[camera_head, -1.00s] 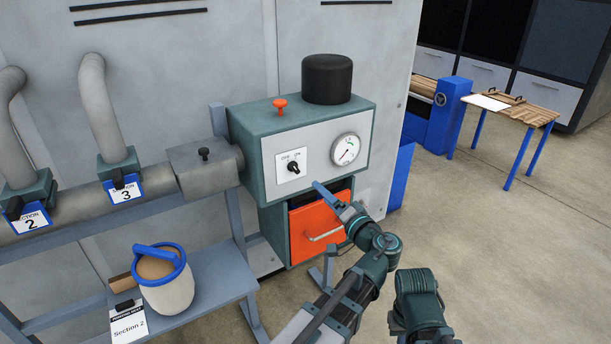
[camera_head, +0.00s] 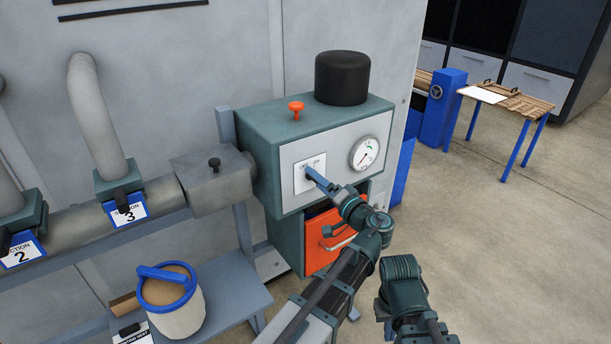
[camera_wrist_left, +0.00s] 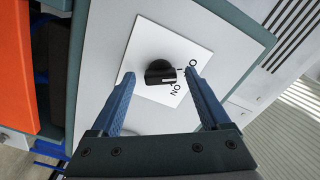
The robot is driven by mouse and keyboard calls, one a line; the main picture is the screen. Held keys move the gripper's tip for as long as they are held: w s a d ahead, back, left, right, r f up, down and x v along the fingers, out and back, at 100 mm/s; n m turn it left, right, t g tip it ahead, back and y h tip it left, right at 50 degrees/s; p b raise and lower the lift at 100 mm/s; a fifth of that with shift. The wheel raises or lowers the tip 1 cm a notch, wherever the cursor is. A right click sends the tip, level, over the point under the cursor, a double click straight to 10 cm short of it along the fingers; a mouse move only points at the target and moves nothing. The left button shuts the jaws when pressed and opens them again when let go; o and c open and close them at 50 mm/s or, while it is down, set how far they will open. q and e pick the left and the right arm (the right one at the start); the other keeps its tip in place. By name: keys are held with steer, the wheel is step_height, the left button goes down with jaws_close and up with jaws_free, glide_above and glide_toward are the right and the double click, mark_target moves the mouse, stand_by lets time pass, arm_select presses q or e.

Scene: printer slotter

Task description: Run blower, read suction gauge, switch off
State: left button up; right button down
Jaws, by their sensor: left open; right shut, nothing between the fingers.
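The blower box (camera_head: 300,128) is a teal cabinet with a light grey front. Its black rotary knob (camera_wrist_left: 160,73) sits on a white OFF/ON plate (camera_wrist_left: 150,45); a pale mark on it faces the lettered side, but I cannot tell which word it selects. My left gripper (camera_head: 312,175) is at the plate, open, its blue fingers on either side of the knob in the wrist view (camera_wrist_left: 162,82), with gaps visible. The round gauge (camera_head: 365,153) is right of the plate; its needle appears to point lower left, too small to read. My right gripper's fingers are not visible.
An orange drawer (camera_head: 322,250) with a handle is below the box. An orange button (camera_head: 296,108) and black cylinder (camera_head: 341,78) are on top. Grey pipes (camera_head: 97,115) and a blue-rimmed bucket (camera_head: 178,318) stand left. Floor (camera_head: 500,240) at right is clear.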

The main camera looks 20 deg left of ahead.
arm_select(q)
steer(key=shift+w, duration=0.1)
jaws_close()
stand_by(0.4)
steer(key=shift+m, duration=0.3)
steer(key=m, duration=1.1)
steer(key=shift+m, duration=0.3)
stand_by(0.4)
jaws_free()
